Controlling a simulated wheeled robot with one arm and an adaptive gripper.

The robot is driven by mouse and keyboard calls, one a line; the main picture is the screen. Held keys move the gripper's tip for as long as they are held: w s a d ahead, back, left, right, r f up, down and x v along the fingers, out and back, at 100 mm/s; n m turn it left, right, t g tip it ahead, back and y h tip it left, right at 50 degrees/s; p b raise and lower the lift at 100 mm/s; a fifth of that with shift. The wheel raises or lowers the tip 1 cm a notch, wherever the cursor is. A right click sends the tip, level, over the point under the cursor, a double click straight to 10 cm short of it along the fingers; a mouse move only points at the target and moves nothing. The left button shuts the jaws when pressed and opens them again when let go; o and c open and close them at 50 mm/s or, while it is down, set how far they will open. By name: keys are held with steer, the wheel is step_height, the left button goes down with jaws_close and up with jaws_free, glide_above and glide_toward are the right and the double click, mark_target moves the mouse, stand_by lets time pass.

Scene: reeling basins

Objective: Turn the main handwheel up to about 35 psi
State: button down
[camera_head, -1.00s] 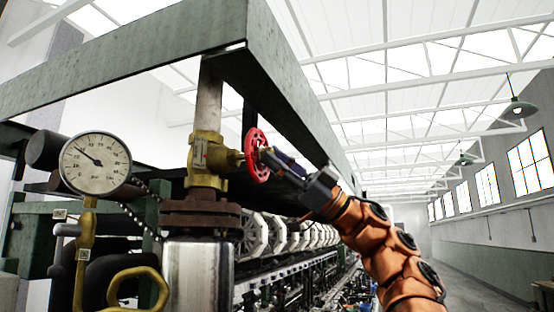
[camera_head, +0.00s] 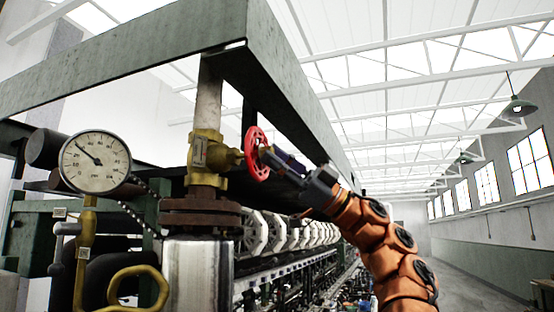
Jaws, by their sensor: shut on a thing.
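The main handwheel (camera_head: 255,153) is a red spoked wheel on the right side of a brass valve (camera_head: 207,158), seen nearly edge-on. My gripper (camera_head: 268,153) reaches it from the right and is shut on its rim; the fingertips are partly hidden against the wheel. The pressure gauge (camera_head: 95,162) is a round white dial at the left. Its dark needle points to the upper left from the centre; the numbers are too small to read surely.
A grey-green steel beam frame (camera_head: 120,75) runs above the valve. A rusty flange (camera_head: 200,217) and metal cylinder (camera_head: 198,270) stand below it. A yellow pipe loop (camera_head: 138,285) is at lower left. The aisle at the right (camera_head: 470,280) is clear.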

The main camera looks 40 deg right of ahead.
steer(key=c, duration=0.9)
jaws_free()
steer(key=v, duration=1.2)
